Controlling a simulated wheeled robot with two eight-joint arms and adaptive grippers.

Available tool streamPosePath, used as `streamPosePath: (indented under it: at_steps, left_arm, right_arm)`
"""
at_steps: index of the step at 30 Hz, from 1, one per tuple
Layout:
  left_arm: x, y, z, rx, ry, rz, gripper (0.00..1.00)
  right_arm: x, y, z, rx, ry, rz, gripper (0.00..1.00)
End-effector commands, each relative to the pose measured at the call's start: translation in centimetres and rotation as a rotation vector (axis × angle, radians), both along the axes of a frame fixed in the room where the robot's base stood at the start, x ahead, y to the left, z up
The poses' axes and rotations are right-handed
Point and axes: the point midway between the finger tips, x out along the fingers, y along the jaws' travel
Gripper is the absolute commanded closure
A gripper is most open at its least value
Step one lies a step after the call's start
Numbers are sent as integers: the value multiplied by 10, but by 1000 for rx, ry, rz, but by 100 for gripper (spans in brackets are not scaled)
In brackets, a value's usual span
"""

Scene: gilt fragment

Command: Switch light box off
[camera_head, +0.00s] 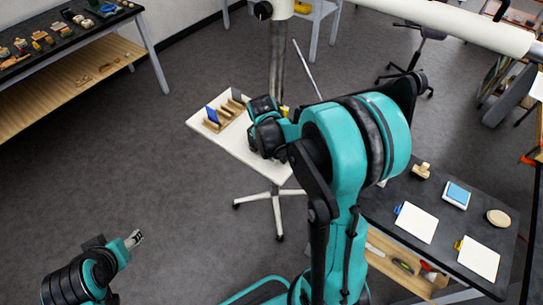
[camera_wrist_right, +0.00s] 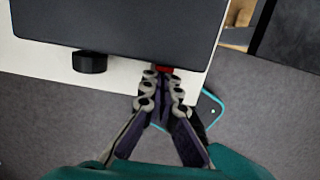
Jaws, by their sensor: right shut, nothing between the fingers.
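A dark grey flat-topped box (camera_wrist_right: 115,24), which I take to be the light box, fills the top of the right wrist view. A black round knob (camera_wrist_right: 89,62) shows at its near side. A small red part, likely a switch, (camera_wrist_right: 164,68) shows at its near edge, partly covered by my fingertips. My right gripper (camera_wrist_right: 162,79) is shut and empty, its tips at or very near the red part; I cannot tell whether they touch. In the head view my right arm hides the box. My left gripper (camera_head: 134,239) is low at the left, far from it; its opening is unclear.
The white table (camera_head: 206,128) carries wooden holders (camera_head: 230,108) with a blue card (camera_head: 212,115). A dark table (camera_head: 384,204) at the right holds white pads and small items. Another dark table (camera_head: 60,38) stands at the upper left. Open floor (camera_head: 150,170) lies between.

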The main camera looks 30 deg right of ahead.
Motion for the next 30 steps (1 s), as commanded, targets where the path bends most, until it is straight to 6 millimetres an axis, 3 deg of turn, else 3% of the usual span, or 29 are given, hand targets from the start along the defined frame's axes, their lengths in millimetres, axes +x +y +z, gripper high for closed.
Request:
streamPosePath:
  at_steps: [16, 30]
  left_arm:
    - [0, 0, 13, 0, 0, 0, 46]
    - [0, 0, 13, 0, 0, 0, 46]
  right_arm:
    - [0, 0, 17, 1, 0, -1, 100]
    - [1, 8, 18, 2, 1, 1, 100]
